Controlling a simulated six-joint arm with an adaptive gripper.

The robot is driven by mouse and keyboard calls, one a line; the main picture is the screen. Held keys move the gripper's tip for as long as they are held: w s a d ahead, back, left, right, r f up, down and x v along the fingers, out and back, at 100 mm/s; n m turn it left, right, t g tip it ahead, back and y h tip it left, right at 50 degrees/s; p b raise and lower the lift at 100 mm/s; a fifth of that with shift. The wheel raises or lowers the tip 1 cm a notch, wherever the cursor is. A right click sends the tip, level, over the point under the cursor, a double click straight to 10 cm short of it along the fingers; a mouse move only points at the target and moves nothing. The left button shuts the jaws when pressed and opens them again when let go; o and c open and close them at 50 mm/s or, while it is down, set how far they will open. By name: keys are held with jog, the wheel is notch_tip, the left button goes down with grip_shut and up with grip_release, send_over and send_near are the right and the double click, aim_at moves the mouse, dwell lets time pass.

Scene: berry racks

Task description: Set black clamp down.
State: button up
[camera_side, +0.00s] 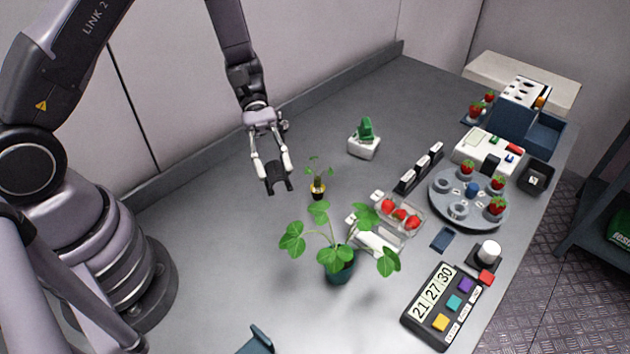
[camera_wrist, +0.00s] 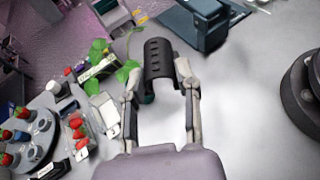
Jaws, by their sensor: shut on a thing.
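My gripper (camera_side: 272,172) is shut on the black clamp (camera_side: 278,187) and holds it up in front of the fingertips. The clamp seems to be above the grey bench, apart from it. In the wrist view, the black clamp (camera_wrist: 159,60) is a curved, ribbed piece between the fingertips of my gripper (camera_wrist: 160,80). It hides part of a dark green pot behind it.
A small seedling (camera_side: 318,186) stands just right of the clamp. A larger leafy plant (camera_side: 340,262) stands nearer the camera. A tray of strawberries (camera_side: 408,234), a round grey rack (camera_side: 440,190) and a keypad (camera_side: 420,325) are further right. Bench left of the plants is clear.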

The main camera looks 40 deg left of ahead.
jog(key=s+a+f+m+g+y, duration=0.4)
jog(key=s+a+m+g+y, duration=0.15)
jog(key=m+y, duration=0.2)
jog(key=m+t+y, duration=1.2)
jog(key=m+y, duration=0.6)
jog(key=m, duration=0.5)
send_over(247, 174)
notch_tip(247, 174, down, 8)
jog(key=shift+f, duration=3.15)
jog(key=shift+f, duration=0.6)
jog(key=o, duration=0.9)
